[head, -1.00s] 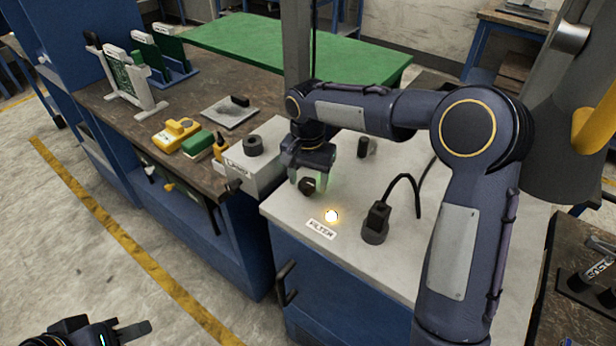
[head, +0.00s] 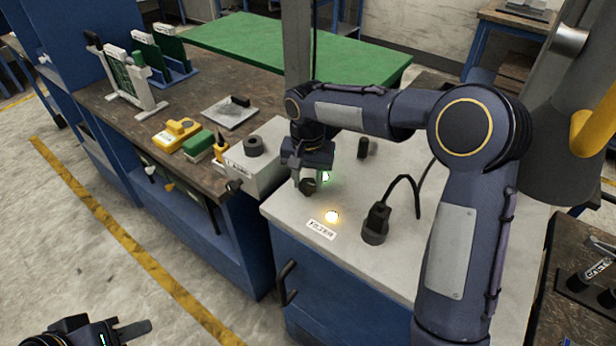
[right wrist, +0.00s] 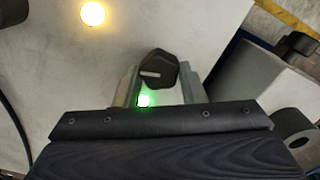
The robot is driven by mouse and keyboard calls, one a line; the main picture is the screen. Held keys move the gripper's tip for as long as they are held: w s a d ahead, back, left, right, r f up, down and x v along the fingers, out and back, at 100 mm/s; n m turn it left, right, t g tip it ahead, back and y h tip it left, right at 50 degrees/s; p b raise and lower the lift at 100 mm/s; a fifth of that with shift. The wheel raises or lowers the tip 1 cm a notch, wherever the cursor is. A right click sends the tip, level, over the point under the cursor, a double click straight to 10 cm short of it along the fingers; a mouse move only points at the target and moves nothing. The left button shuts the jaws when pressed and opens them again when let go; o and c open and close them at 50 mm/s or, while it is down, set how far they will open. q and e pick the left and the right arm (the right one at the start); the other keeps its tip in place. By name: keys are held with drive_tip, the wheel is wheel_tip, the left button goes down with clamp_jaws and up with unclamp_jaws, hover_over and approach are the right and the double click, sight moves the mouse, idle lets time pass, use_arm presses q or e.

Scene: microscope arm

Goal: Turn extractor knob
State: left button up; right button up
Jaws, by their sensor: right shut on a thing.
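The extractor knob (head: 308,186) is a small black knob on the light grey cabinet top (head: 283,209). My right gripper (head: 307,180) points down over it, with its fingers shut on the knob. In the right wrist view the dark knob (right wrist: 158,70) with a pale mark sits between the two fingers (right wrist: 158,88). A green light (right wrist: 144,100) glows beside the knob, and it also shows in the head view (head: 325,177). An amber light (head: 332,216) glows near the "FILTER" label (head: 321,229). My left gripper (head: 128,328) shows at the bottom left, away from the cabinet, with its fingers only partly visible.
A black socket with a cable (head: 375,224) stands right of the knob. A grey box with a black ring (head: 254,146) stands to the left. The workbench (head: 150,131) holds green boards, a yellow device (head: 176,134) and a green block. A black post (head: 363,149) stands behind.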

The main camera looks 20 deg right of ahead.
sight(307, 183)
drive_tip(key=n+p, duration=0.1)
drive_tip(key=n, duration=0.3)
drive_tip(key=shift+r+n, duration=0.1)
drive_tip(key=shift+n, duration=0.2)
drive_tip(key=n, duration=0.3)
drive_tip(key=shift+n+p, duration=0.3)
drive_tip(key=n, duration=0.4)
drive_tip(key=shift+a+p, duration=0.1)
drive_tip(key=shift+p, duration=0.3)
drive_tip(key=shift+n, duration=1.7)
drive_tip(key=o, duration=1)
drive_tip(key=shift+r, duration=3.85)
